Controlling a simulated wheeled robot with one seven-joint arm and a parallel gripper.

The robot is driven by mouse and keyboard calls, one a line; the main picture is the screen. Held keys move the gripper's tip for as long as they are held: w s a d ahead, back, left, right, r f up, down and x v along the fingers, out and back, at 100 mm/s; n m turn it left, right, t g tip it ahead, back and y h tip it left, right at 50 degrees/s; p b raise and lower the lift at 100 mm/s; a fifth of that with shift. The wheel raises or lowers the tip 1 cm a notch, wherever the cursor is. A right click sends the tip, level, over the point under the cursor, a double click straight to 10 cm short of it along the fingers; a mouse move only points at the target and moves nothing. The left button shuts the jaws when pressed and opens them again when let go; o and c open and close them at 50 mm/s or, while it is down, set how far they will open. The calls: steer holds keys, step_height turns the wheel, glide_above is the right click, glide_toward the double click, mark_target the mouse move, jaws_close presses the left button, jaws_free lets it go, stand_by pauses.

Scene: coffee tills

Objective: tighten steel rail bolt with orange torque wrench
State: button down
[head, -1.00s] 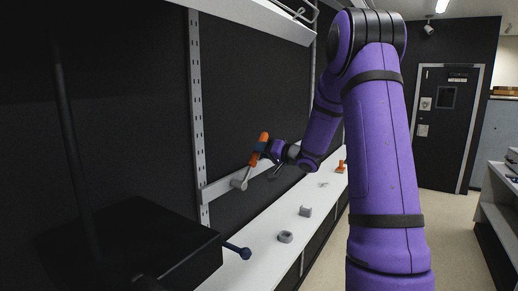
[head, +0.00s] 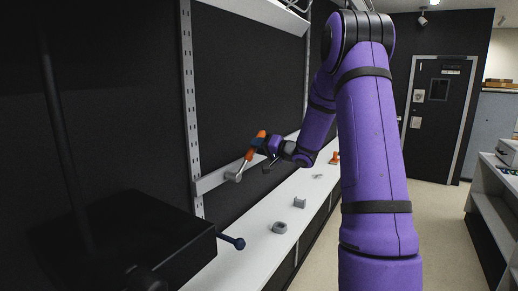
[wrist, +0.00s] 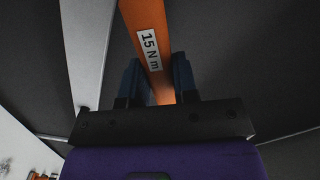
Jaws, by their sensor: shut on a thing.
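The orange torque wrench (head: 250,153) is held in my gripper (head: 263,145) in front of the dark back panel. My gripper is shut around its handle. In the wrist view the handle (wrist: 143,18), labelled "15 N m", passes between the two dark fingers of my gripper (wrist: 158,85). The wrench's grey head (head: 235,176) is at the steel rail (head: 212,180), and appears to touch it. I cannot make out a bolt there; the wrench head may hide it.
A white shelf (head: 248,249) runs below the rail. On it are a grey ring (head: 280,228), a grey block (head: 299,202) and an orange item (head: 335,158). A black box (head: 125,250) with a blue-knobbed rod (head: 238,243) stands at the near left.

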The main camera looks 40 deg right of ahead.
steer(key=c, duration=1.6)
jaws_free()
steer(key=shift+c, duration=0.2)
jaws_close()
steer(key=shift+v, duration=0.8)
